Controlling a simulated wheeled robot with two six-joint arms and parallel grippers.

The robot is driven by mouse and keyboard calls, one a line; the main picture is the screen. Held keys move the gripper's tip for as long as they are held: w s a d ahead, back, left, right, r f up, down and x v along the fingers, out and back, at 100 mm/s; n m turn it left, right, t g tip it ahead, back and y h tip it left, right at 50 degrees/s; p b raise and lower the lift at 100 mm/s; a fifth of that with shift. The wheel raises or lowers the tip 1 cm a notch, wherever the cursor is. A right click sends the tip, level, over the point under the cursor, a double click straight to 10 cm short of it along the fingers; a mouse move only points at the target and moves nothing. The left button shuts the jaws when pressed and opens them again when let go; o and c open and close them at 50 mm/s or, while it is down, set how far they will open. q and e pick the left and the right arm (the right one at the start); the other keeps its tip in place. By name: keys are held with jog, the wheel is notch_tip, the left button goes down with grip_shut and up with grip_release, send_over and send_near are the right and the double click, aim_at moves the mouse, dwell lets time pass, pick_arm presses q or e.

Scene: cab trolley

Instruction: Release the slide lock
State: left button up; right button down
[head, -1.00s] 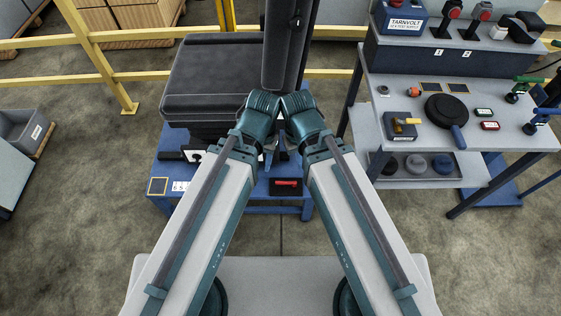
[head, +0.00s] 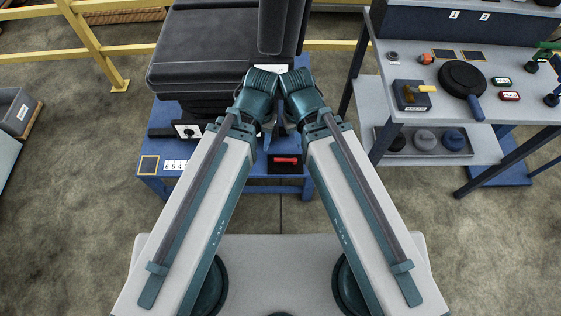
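A black seat (head: 205,55) stands on a blue stand (head: 225,187) ahead of me. A white plate with a dark round knob (head: 188,132) sits left of my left arm, below the seat. Both my arms reach forward, with their far joints close together in front of the seat. My grippers are hidden behind these arm links, and no fingertips show.
A grey workbench (head: 430,118) on the right holds a round black pan-like thing (head: 462,78), a box with a yellow handle (head: 412,94) and small labelled items. Its lower shelf (head: 455,150) holds round knobs. A yellow rail (head: 95,50) runs behind.

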notch_tip(320, 180, down, 31)
jog(key=b, duration=2.8)
jog(key=r+m+t+y, duration=0.1)
jog(key=m+t, duration=0.3)
send_over(285, 160)
jog(key=w+a, duration=0.2)
jog(key=w, duration=0.1)
jog(key=shift+f, duration=0.1)
jog(key=b+x, duration=0.9)
jog(key=x, duration=0.1)
jog(key=shift+s+a+b, duration=0.1)
jog(key=shift+s+b, duration=0.05)
jog(key=shift+b, duration=0.2)
jog(key=s, duration=0.2)
jog(key=s+r+p, duration=0.1)
jog(key=s, duration=0.1)
